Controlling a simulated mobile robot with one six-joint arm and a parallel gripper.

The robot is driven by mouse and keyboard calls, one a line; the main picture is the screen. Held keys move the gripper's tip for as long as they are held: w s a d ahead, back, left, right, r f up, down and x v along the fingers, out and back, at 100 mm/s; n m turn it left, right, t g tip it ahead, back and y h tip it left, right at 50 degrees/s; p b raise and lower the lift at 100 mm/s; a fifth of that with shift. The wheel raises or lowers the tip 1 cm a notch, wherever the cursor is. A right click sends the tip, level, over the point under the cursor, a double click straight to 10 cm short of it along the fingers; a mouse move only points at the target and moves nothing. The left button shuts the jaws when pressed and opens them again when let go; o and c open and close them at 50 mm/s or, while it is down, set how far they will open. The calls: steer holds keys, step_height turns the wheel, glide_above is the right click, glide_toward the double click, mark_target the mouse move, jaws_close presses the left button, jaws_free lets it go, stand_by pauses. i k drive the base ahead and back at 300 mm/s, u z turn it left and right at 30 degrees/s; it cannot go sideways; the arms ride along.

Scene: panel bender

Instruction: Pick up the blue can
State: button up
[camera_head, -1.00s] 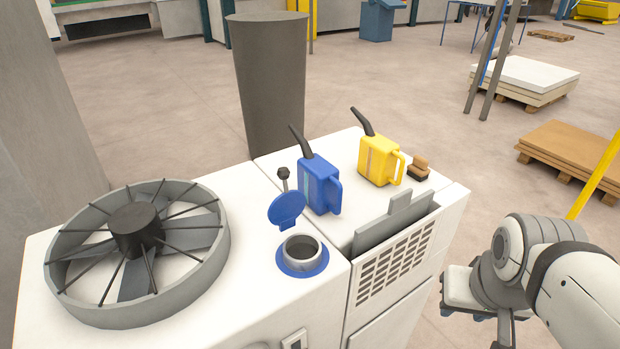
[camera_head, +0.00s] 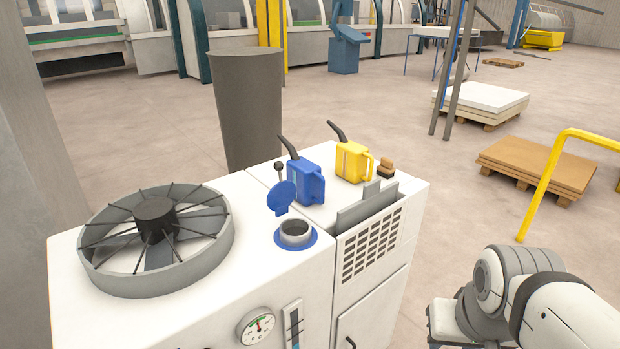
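The blue can (camera_head: 306,184) stands upright on top of the white machine cabinet (camera_head: 250,274). Its dark spout points up and to the left, and its handle is on the right. A yellow can (camera_head: 352,162) of the same shape stands just behind it to the right. My arm is at the lower right, well apart from the cans. My gripper's fingers do not show clearly; only arm links and a pale part at the picture's lower edge are seen.
A filler neck (camera_head: 295,234) with an open blue lid (camera_head: 282,197) is in front of the blue can. A fan (camera_head: 157,238) sits at left, a brush (camera_head: 386,168) by the yellow can. A yellow rail (camera_head: 545,190) stands at right.

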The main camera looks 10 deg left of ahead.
mark_target(306, 176)
steer(key=z, duration=0.1)
steer(key=i, duration=0.9)
steer(key=u, duration=0.1)
